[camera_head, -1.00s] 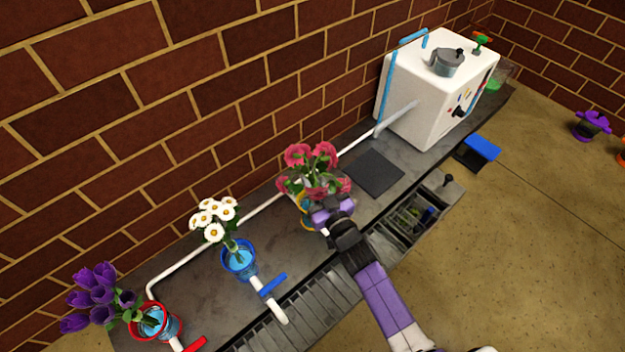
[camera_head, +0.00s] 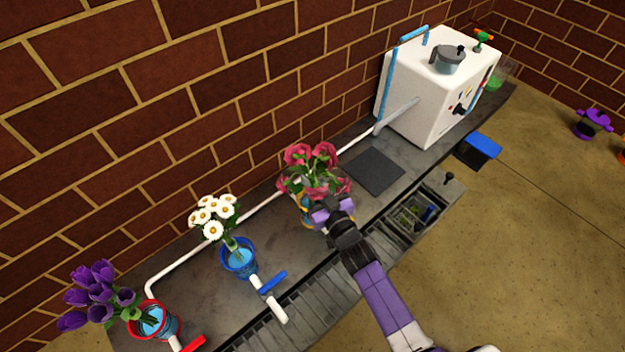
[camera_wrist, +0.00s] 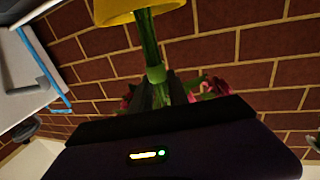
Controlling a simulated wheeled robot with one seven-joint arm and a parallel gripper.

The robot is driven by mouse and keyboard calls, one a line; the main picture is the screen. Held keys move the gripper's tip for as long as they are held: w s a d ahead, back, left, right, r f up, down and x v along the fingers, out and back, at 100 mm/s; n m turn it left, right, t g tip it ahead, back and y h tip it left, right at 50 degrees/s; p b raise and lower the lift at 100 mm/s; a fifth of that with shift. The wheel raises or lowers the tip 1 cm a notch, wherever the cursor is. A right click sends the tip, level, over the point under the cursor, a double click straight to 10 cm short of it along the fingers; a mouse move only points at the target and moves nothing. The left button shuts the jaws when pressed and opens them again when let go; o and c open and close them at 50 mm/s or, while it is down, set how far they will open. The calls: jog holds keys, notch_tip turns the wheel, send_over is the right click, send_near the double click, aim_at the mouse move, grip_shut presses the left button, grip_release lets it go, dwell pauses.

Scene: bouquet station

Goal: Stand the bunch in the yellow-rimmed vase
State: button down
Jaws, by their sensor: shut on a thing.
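The bunch of pink-red flowers with green leaves (camera_head: 312,160) is upright at the middle of the counter. My gripper (camera_head: 322,208) is shut on its stems, just below the blooms. In the wrist view, the green stems (camera_wrist: 149,45) run from the jaws to the yellow rim of the vase (camera_wrist: 112,10). The yellow-rimmed vase (camera_head: 302,208) is mostly hidden behind my gripper and the flowers in the head view. The stem ends overlap the rim, but I cannot tell how deep they sit inside it.
A blue-rimmed vase (camera_head: 240,262) with white daisies (camera_head: 212,216) and a red-rimmed vase (camera_head: 154,322) with purple tulips (camera_head: 98,292) stand to the left. A dark square mat (camera_head: 375,171) and a white machine (camera_head: 430,95) are to the right. A brick wall (camera_head: 150,120) runs behind.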

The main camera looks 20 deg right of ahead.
aim_at(314, 185)
jog(key=shift+f, duration=0.35)
dwell(0.5)
jog(key=c, duration=1.2)
grip_release()
jog(key=s+p, duration=0.1)
jog(key=s, duration=0.1)
jog(key=s+p, duration=0.1)
jog(key=s, duration=0.1)
jog(key=s+p, duration=0.1)
jog(key=s, duration=0.1)
jog(key=shift+s+d, duration=0.25)
jog(key=shift+s, duration=0.65)
